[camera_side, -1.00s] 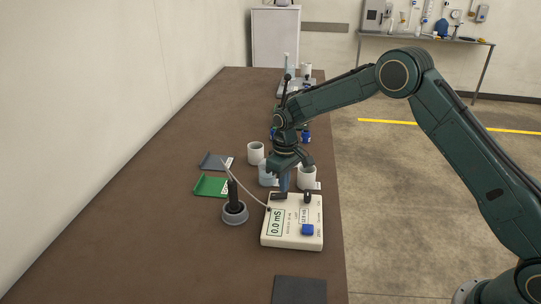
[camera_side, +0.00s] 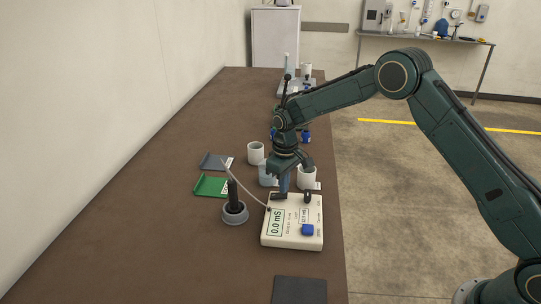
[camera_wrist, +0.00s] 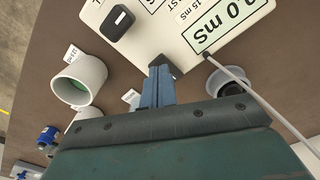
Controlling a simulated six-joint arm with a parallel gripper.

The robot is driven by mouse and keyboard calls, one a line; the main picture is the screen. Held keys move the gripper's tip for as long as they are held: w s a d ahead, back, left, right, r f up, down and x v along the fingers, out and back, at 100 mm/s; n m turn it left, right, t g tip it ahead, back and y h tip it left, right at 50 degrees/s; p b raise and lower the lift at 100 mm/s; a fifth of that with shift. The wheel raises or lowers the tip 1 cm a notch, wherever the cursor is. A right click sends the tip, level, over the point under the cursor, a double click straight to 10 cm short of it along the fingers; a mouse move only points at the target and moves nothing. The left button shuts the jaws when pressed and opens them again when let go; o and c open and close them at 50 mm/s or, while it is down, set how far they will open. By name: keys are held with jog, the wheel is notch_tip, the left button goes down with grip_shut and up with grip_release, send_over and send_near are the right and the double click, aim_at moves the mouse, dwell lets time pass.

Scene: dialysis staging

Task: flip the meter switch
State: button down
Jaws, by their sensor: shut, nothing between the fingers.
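The meter (camera_side: 290,238) is a cream box with a "0.0 mS" display, near the front of the table. Its face also shows in the wrist view (camera_wrist: 180,45). A rounded black piece (camera_side: 307,197) stands on the far right of the meter and shows in the wrist view (camera_wrist: 117,23). My gripper (camera_side: 281,193) is shut and empty, its blue fingers (camera_wrist: 157,85) pointing down at the meter's far edge. Contact is unclear.
A probe in a round grey holder (camera_side: 235,214) stands left of the meter, its cable arching to the meter. A blue block (camera_side: 307,230) is on the meter's near right. White cups (camera_side: 256,153) and green (camera_side: 210,186) and grey trays lie beyond. A dark mat (camera_side: 299,290) lies in front.

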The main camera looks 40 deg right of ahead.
jog(key=shift+f, duration=0.9)
dwell(0.7)
jog(key=shift+r, duration=3.6)
